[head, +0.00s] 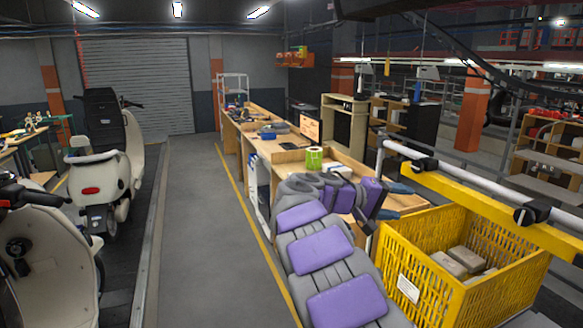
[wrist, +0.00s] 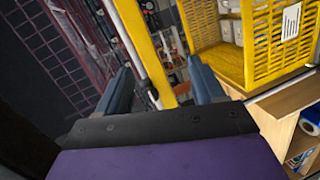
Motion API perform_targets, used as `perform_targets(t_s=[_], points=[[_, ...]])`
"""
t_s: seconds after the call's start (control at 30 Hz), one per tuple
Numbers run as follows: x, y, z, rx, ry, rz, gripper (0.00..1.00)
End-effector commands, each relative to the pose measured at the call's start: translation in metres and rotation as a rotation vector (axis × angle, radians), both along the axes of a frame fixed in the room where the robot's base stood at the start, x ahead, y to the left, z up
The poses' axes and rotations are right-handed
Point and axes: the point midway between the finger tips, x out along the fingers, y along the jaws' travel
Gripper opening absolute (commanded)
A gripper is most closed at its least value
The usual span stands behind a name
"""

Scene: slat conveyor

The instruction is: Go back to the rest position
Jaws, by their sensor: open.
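My gripper (head: 384,205) is at the end of my purple and grey arm, over the near end of the workbench and left of the yellow crate (head: 403,285). In the wrist view its two blue fingers stand wide apart, and my gripper (wrist: 161,88) is open with nothing held between them. A yellow rail (wrist: 150,50) and a white pipe pass behind the gap. My arm rises from the bottom of the head view and bends back near its top. The crate also shows in the wrist view (wrist: 282,62), beyond the right finger.
Several grey blocks (head: 458,262) lie in the crate. The yellow rail and white pipe (head: 435,162) run above it. A green roll (head: 314,158) stands on the long workbench (head: 270,147). Scooters (head: 105,170) stand at left; the aisle (head: 200,230) is clear.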

Motion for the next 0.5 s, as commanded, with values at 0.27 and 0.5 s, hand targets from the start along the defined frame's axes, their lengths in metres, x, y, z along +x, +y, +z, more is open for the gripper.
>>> perform_targets(t_s=[0.27,0.5], points=[[-0.105,-0.033,-0.052,0.24,0.124,-0.088,0.68],[-0.203,-0.031,-0.112,0.493,0.21,-0.144,0.68]])
